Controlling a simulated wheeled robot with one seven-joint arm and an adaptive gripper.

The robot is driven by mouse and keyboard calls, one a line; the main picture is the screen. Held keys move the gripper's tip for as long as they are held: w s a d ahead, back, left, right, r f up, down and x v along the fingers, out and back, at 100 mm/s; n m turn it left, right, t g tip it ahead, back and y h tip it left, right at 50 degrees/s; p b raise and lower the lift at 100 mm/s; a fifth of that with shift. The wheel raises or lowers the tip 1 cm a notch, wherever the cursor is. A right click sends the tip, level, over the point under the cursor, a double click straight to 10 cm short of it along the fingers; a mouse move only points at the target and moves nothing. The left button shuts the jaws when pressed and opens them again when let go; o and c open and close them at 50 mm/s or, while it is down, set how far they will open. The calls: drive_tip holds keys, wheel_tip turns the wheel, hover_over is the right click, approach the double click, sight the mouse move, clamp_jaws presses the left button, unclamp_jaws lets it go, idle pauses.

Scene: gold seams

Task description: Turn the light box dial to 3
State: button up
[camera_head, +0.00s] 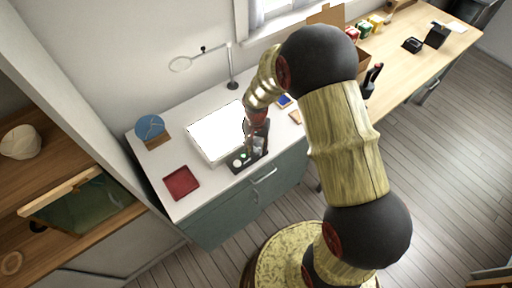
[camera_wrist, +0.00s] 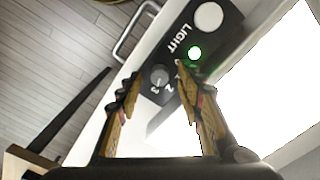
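The light box (camera_head: 213,130) is a bright white panel on the white-topped cabinet; its glowing surface also shows in the wrist view (camera_wrist: 252,92). A black control strip (camera_head: 237,165) runs along its front edge. In the wrist view the strip carries the word LIGHT, a lit green lamp (camera_wrist: 194,53), a white round button (camera_wrist: 208,16) and a small grey dial (camera_wrist: 159,75). The numbers 2 and 3 show beside the dial; its exact setting is too small to tell. My gripper (camera_wrist: 159,69) is open, with a fingertip on either side of the dial; contact is not clear.
A red tray (camera_head: 181,183) lies to the left on the cabinet top. A blue disc (camera_head: 149,127) on a wooden stand and a thin-armed magnifier (camera_head: 232,84) stand behind. A cabinet handle (camera_head: 265,176) sticks out below the front edge.

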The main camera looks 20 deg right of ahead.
sight(256, 149)
wheel_tip(256, 149, up, 12)
idle(0.5)
drive_tip(key=shift+f, duration=0.1)
